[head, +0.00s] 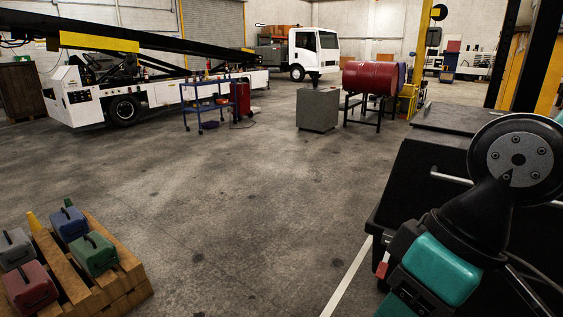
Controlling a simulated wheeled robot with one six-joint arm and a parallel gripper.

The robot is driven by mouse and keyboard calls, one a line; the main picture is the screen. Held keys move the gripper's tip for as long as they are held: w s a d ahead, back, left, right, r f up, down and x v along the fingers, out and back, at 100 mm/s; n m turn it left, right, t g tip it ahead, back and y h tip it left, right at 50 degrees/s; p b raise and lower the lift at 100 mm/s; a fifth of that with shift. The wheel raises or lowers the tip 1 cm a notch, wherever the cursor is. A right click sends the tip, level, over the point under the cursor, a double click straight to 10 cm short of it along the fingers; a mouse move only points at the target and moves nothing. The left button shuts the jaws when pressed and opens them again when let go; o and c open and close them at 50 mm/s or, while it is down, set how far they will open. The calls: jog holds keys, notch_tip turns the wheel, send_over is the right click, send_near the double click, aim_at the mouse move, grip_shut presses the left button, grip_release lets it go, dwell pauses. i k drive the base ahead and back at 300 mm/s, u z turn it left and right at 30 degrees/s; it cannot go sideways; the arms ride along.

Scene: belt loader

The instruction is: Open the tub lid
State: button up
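No tub with a lid can be made out for certain. A grey box-like block (318,110) stands on the floor in front of the red drum, with no lid seam or handle that I can see. A large black body (410,185) with a pale bar (452,178) on it fills the right side; my arm covers part of it, and I cannot tell whether it is a tub. My arm, with teal panels and a dark round joint, reaches across the lower right. My gripper's fingers are not in view.
A wooden pallet (125,285) with several small cases stands at lower left. A blue cart (205,105), a red drum (370,77) on a stand, a white belt loader (100,100) and a white truck (312,50) are farther back. The middle floor is clear.

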aim_at(442, 117)
jog(key=u, duration=0.3)
jog(key=i, duration=2.65)
jog(key=z, duration=0.7)
jog(key=i, duration=2.15)
jog(key=z, duration=0.8)
